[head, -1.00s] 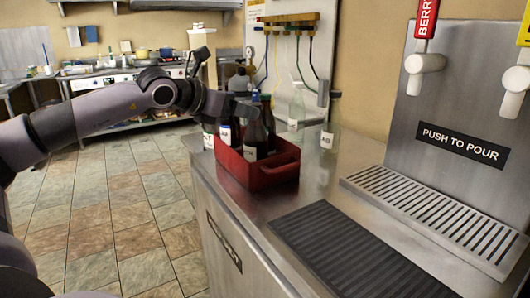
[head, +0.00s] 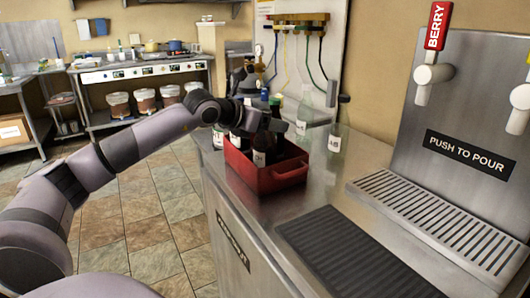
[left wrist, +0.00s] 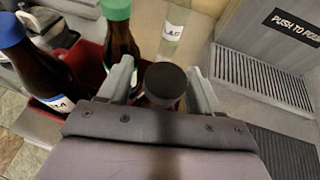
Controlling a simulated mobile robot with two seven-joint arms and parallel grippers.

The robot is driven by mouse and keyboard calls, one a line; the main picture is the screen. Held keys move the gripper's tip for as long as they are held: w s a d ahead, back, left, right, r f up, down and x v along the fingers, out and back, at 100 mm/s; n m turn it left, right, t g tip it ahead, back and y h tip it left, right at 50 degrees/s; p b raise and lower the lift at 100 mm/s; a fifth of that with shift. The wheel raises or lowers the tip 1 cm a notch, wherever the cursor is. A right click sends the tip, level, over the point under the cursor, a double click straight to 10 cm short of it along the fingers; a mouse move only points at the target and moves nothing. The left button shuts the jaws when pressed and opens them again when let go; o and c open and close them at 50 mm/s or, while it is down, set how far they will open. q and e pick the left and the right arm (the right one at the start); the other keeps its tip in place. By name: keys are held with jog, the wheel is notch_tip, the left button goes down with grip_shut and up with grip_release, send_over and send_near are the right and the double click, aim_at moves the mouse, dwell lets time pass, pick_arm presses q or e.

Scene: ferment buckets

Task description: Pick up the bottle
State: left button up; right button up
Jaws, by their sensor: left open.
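A red crate (head: 275,180) on the steel counter holds several bottles. A dark bottle with a white label (head: 260,157) stands at its front. My left gripper (head: 268,123) is over the crate, partly mixed up with the bottle tops in the head view. In the left wrist view the left gripper (left wrist: 158,68) is open, with a dark-capped bottle (left wrist: 165,82) between its fingers; contact cannot be told. A blue-capped brown bottle (left wrist: 38,65) stands left of the fingers and a green-capped bottle (left wrist: 118,35) just beyond them. The dark-capped bottle's lower part is hidden. My right gripper is not in view.
A clear labelled bottle (head: 337,138) stands on the counter (head: 330,185) beside the crate. A black ribbed mat (head: 355,255) and a tap dispenser with a drip grate (head: 435,220) are at the right. Hoses hang on the back wall. Open floor lies left of the counter.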

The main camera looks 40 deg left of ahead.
pick_arm(q)
jog(key=shift+w, duration=0.2)
grip_shut()
dwell(0.9)
dwell(0.4)
jog(key=shift+r, duration=0.1)
